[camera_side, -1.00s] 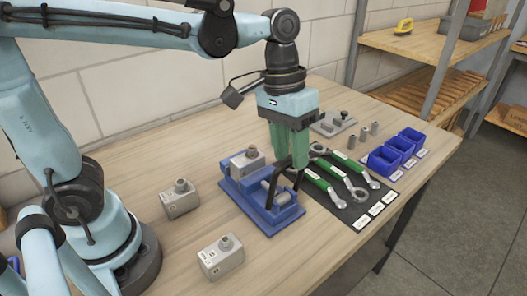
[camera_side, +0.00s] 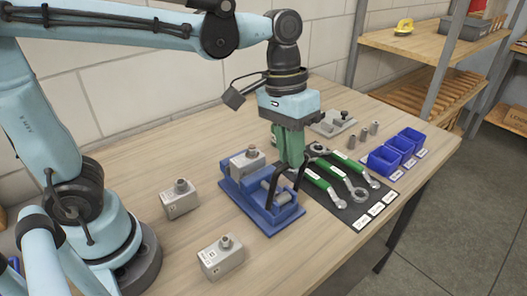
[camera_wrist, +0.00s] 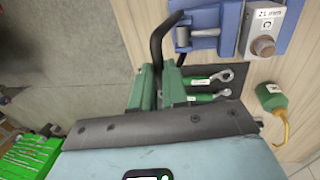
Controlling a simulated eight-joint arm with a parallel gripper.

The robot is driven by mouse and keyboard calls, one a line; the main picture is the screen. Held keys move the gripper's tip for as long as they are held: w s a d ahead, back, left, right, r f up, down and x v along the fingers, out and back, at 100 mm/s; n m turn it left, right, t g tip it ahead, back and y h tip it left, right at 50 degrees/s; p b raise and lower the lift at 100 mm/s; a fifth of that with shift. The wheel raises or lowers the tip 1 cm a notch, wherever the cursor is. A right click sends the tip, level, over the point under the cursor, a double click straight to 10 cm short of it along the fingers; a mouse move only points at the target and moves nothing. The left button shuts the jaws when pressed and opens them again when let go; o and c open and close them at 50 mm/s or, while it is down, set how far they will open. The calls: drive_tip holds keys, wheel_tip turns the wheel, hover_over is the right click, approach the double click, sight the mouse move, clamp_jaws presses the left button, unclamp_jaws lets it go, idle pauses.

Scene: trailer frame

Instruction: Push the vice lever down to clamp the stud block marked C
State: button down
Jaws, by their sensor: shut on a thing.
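The blue vice (camera_side: 268,212) stands on the bench, and part of it shows at the top of the wrist view (camera_wrist: 207,22). A grey stud block (camera_side: 246,163) with a stud on top sits in it; its label shows in the wrist view (camera_wrist: 250,28), but I cannot read the mark surely. The black bent vice lever (camera_side: 274,184) stands raised at the vice's right end. My gripper (camera_side: 292,162) is shut on the upper part of the lever. In the wrist view, the lever (camera_wrist: 157,44) runs in between the green fingers, which hide its end.
Two other stud blocks (camera_side: 181,201) (camera_side: 221,259) stand left and in front of the vice. Green-handled wrenches (camera_side: 340,178) lie on a dark mat to the right. Blue bins (camera_side: 385,160) stand beyond. A green bottle with a yellow spout (camera_wrist: 270,97) is near the vice.

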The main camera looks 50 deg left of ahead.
drive_tip(key=shift+d+y, duration=0.3)
drive_tip(key=shift+d, duration=0.25)
drive_tip(key=d+f+y, duration=0.2)
drive_tip(key=d+f, duration=0.1)
drive_tip(key=d, duration=0.4)
drive_tip(key=shift+d+f, duration=0.2)
drive_tip(key=shift+f, duration=0.2)
drive_tip(key=c, duration=1.7)
unclamp_jaws()
drive_tip(key=shift+d+f, duration=0.1)
drive_tip(key=o, duration=0.6)
drive_tip(key=shift+c, duration=0.2)
wheel_tip(320, 180, up, 12)
drive_tip(key=shift+d, duration=0.25)
drive_tip(key=shift+c, duration=0.3)
